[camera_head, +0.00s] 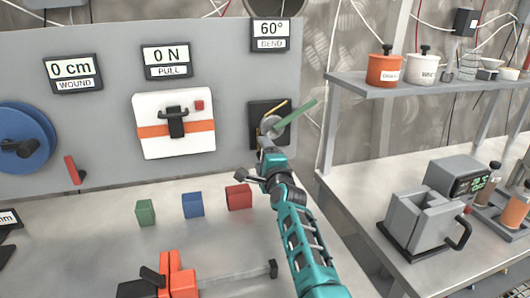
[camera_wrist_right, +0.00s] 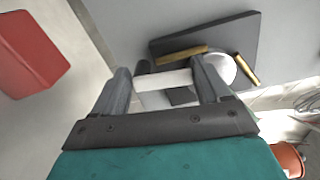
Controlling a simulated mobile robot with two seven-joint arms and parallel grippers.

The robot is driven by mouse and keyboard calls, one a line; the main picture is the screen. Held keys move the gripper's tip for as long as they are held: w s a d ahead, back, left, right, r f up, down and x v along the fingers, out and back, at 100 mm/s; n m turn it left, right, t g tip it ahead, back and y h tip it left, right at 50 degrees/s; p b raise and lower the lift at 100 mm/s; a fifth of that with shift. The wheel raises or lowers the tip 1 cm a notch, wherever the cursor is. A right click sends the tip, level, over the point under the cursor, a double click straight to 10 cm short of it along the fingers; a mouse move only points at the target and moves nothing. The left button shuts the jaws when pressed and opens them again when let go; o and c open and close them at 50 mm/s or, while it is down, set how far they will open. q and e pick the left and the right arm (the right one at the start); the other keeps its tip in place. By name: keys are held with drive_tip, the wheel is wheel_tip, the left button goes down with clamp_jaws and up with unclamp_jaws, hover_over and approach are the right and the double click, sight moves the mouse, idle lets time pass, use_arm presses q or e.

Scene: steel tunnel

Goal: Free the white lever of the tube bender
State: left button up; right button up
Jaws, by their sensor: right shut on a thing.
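The tube bender (camera_head: 256,110) is a dark plate on the grey panel, under a display reading 60° BEND. A pale round disc and a brass tube (camera_wrist_right: 178,55) show on it, and the tube runs on at the other side of the disc (camera_wrist_right: 222,69). A green bar (camera_head: 296,117) slants up to the right there. My right gripper (camera_head: 268,147) reaches up to the bender. In the wrist view its fingers (camera_wrist_right: 167,82) are shut on the white lever (camera_wrist_right: 165,79). In the head view the arm hides most of the lever. My left gripper is not in view.
Red (camera_head: 238,197), blue (camera_head: 193,204) and green (camera_head: 145,212) blocks stand on the bench left of my right arm. An orange and black device (camera_head: 178,278) is at the front. A shelf (camera_head: 375,91) with pots and a side table with a grey machine (camera_head: 425,217) are on the right.

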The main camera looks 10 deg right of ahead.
drive_tip(key=shift+r+n, duration=0.35)
drive_tip(key=shift+n, duration=0.35)
drive_tip(key=shift+w, duration=0.1)
drive_tip(key=o, duration=0.8)
drive_tip(key=shift+o, duration=0.8)
drive_tip(key=shift+f, duration=0.1)
drive_tip(key=shift+o, duration=0.2)
drive_tip(key=shift+a+f, duration=0.1)
drive_tip(key=shift+f, duration=0.1)
